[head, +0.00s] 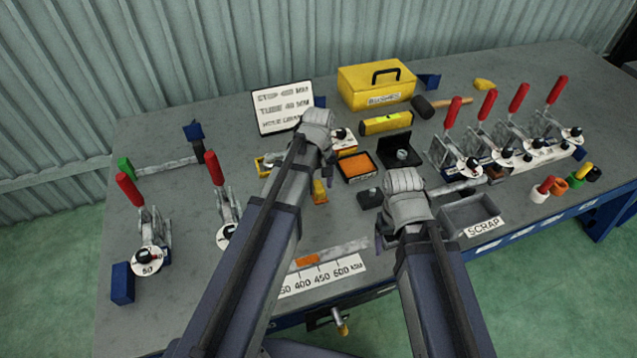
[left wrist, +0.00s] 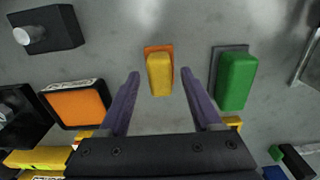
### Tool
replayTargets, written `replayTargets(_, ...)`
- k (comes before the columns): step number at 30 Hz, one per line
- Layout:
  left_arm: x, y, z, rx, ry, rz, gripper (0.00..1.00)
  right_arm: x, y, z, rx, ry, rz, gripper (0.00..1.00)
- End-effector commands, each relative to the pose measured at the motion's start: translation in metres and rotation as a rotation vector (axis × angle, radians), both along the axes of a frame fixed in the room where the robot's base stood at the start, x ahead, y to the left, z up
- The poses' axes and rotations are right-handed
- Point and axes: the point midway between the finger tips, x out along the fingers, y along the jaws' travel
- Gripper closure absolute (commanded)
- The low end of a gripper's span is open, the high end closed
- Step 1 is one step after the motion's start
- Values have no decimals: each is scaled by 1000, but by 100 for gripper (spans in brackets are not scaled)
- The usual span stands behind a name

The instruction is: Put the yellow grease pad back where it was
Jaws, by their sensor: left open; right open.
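A yellow block (left wrist: 159,73) with an orange end lies on the bench in the left wrist view; I take it for the yellow grease pad. In the head view it shows beside my left arm (head: 319,191), partly hidden. My left gripper (left wrist: 160,76) is open, with its fingers to either side of the block in the picture. I cannot tell whether they touch it or how high they are. A green block on a grey base (left wrist: 235,80) lies beside it. My right gripper (head: 381,240) is open over the bench front, its fingers mostly hidden by its wrist.
An orange pad in a black tray (head: 357,166) and a black block (head: 370,198) stand close by. A scrap tray (head: 468,214) is right of my right gripper. Toggle clamps with red handles (head: 483,110) stand on both sides. A yellow lump (head: 484,85) lies at the back.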

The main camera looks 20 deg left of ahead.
Motion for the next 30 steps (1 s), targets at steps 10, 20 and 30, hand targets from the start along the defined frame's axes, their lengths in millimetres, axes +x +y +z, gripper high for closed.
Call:
replayTargets(10,0,0,55,0,0,0,35,0,0,55,0,0,0,25)
replayTargets(20,0,0,102,0,0,0,35,0,0,102,0,0,0,25)
replayTargets(30,-6,-5,109,3,2,-27,35,0,0,109,0,0,0,25)
